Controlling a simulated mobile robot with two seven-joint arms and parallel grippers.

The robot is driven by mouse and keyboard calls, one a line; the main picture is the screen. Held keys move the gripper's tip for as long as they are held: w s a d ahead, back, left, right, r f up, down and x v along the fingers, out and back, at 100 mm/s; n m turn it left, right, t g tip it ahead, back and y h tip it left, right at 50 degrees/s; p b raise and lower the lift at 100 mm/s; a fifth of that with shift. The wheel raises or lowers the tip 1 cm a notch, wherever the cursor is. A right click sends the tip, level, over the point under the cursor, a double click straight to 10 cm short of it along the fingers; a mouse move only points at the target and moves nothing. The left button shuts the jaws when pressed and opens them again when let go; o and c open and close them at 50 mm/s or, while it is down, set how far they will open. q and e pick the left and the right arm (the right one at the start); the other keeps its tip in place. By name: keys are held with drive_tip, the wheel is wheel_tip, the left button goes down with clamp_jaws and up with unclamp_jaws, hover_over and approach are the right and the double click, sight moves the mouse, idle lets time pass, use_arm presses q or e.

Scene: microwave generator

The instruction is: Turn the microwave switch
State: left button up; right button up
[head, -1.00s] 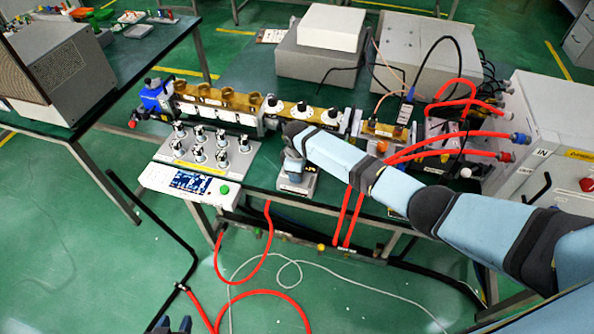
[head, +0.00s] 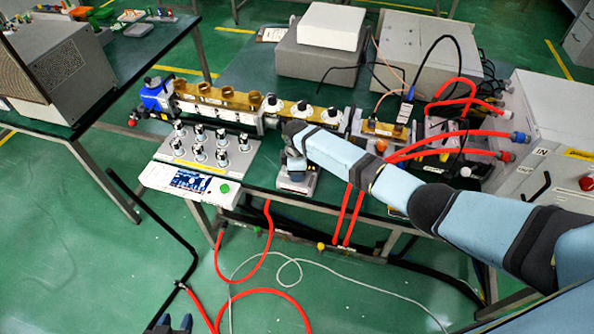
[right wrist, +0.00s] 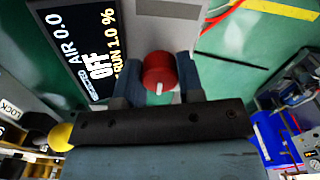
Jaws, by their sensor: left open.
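A red round knob (right wrist: 160,70) with a white mark sits next to a dark display (right wrist: 85,50) reading "AIR 0.0", "OFF" and "RUN 1.0 %". In the right wrist view, my right gripper (right wrist: 160,78) has one finger on each side of the knob, and both fingers appear to press against it. In the head view, my right gripper (head: 295,170) is at a small grey box (head: 298,185) on the bench's front edge; the knob is hidden there. My left gripper (head: 175,324) is open and empty at the bottom edge, with only its fingertips showing.
A control panel (head: 185,180) with several black-and-white knobs stands left of the grey box. A brass waveguide line (head: 235,98) runs behind it. Red hoses (head: 440,145) run to the white cabinet (head: 545,135) at right.

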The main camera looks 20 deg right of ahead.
drive_tip(key=shift+o, duration=0.8)
drive_tip(key=shift+r, duration=0.1)
wheel_tip(320, 180, up, 14)
drive_tip(key=shift+b, duration=0.35)
drive_tip(key=s+a+f+m+t+y, duration=0.2)
drive_tip(key=s+a+f+m, duration=0.1)
drive_tip(key=s+f, duration=0.45)
drive_tip(key=s+a+f+m+t+y, duration=0.2)
drive_tip(key=s+a+f+t, duration=0.1)
drive_tip(key=s+f, duration=0.5)
drive_tip(key=s+d+r+m+t, duration=0.2)
drive_tip(key=s+d+m+t, duration=0.1)
drive_tip(key=s, duration=0.6)
drive_tip(key=s+d+r+m+t, duration=0.2)
drive_tip(key=s+d+m+t, duration=0.1)
drive_tip(key=s, duration=0.7)
drive_tip(key=shift+d+h+p, duration=0.15)
drive_tip(key=shift+h+p, duration=0.25)
